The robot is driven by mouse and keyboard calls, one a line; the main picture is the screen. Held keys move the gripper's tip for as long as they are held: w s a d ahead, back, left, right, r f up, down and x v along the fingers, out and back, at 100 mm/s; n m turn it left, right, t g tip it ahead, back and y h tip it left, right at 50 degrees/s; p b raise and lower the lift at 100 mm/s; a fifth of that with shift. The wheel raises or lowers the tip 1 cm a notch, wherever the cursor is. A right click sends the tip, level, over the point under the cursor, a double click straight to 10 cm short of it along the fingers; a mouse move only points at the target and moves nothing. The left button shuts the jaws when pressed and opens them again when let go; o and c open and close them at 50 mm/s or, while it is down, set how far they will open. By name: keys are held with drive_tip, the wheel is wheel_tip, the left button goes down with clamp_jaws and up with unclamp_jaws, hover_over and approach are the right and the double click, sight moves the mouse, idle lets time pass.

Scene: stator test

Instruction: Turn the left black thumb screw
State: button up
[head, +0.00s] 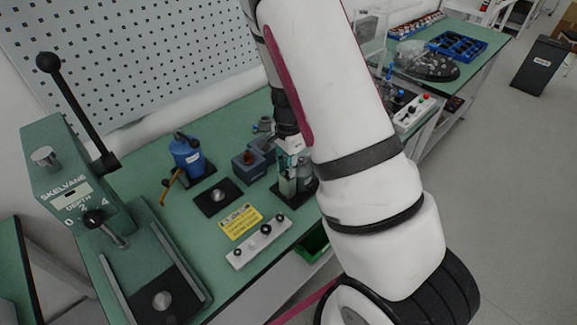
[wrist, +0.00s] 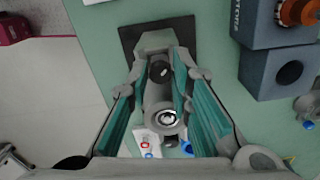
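A black round thumb screw (wrist: 160,71) shows in the wrist view, on a grey fixture standing on a black base plate (wrist: 128,38). A silver ring-shaped part (wrist: 168,117) lies nearer the camera in line with it. My gripper (wrist: 162,62) is open, its two teal-padded fingers on either side of the screw with small gaps visible. I cannot tell how their height compares with the screw's. In the head view my gripper (head: 290,172) points down over the fixture's black base (head: 294,196), and my arm hides part of the fixture. A second thumb screw on the fixture cannot be made out.
A blue-grey block (head: 248,166) stands just left of the fixture. A white panel with black knobs (head: 258,242) and a yellow label (head: 240,221) lie in front.

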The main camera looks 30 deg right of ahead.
drive_tip(key=shift+o, duration=0.6)
drive_tip(key=shift+r, duration=0.15)
wheel_tip(320, 180, up, 12)
idle(0.3)
